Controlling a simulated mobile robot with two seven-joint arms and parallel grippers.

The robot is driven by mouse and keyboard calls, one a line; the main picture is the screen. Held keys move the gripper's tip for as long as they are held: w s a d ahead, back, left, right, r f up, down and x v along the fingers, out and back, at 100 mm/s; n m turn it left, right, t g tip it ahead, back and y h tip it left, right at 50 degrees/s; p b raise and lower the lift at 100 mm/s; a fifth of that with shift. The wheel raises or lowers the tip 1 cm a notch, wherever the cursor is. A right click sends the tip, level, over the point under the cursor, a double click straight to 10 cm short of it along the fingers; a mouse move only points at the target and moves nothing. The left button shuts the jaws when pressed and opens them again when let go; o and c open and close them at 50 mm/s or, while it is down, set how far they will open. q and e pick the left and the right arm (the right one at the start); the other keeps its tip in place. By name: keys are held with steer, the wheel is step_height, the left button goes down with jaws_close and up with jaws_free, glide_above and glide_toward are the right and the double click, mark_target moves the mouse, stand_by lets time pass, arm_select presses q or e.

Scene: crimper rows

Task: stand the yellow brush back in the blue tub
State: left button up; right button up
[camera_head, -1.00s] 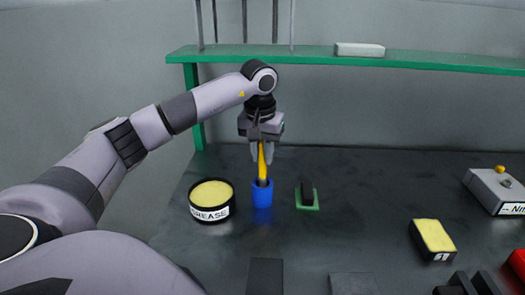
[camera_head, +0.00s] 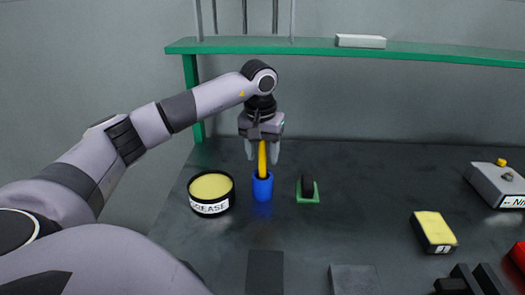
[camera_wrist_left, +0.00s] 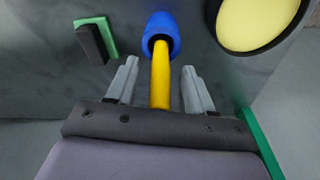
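The yellow brush (camera_head: 262,160) stands upright in the blue tub (camera_head: 263,188), its lower end hidden inside. My left gripper (camera_head: 262,155) is above the tub with its fingers open, one on each side of the brush handle. In the left wrist view the yellow handle (camera_wrist_left: 160,78) runs from the blue tub (camera_wrist_left: 161,36) back between the two spread fingers (camera_wrist_left: 157,80), with a gap on both sides. My right gripper is not in view.
A black tin labelled GREASE (camera_head: 211,194) stands close left of the tub. A green block with a dark top (camera_head: 307,190) is close to its right. A yellow sponge-like block (camera_head: 433,231) lies farther right. A green shelf (camera_head: 300,46) runs behind.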

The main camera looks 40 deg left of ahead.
arm_select(q)
steer(key=shift+s+d+r, duration=0.1)
steer(key=shift+s+r, duration=0.1)
steer(key=shift+r, duration=1.6)
steer(key=shift+s+d+r, duration=0.1)
steer(key=shift+s+r, duration=0.1)
steer(key=shift+r, duration=1.55)
